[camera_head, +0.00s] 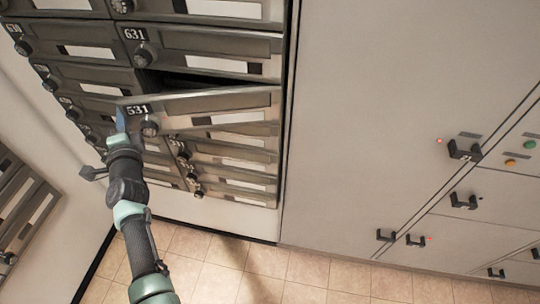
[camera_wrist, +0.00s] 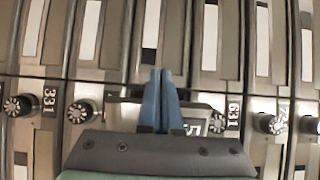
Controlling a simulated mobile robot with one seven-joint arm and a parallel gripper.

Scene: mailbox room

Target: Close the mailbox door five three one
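Mailbox door 531 (camera_head: 225,112) is a grey metal door with a round black knob and a white label strip. It stands ajar, tilted out from the mailbox bank, with a dark gap above it under door 631 (camera_head: 205,48). My gripper (camera_head: 121,120) is at the left end of door 531, beside its number plate; contact cannot be told. In the wrist view, the two blue fingers of my gripper (camera_wrist: 161,100) are together with nothing visible between them. They partly hide a tilted number plate (camera_wrist: 195,122) behind them.
Other mailbox doors, such as 331 (camera_wrist: 25,105), look shut around it, with knobs sticking out. A large grey cabinet wall (camera_head: 370,110) with black handles stands to the right. Tiled floor (camera_head: 260,275) is open below. More mailboxes (camera_head: 20,205) are at the far left.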

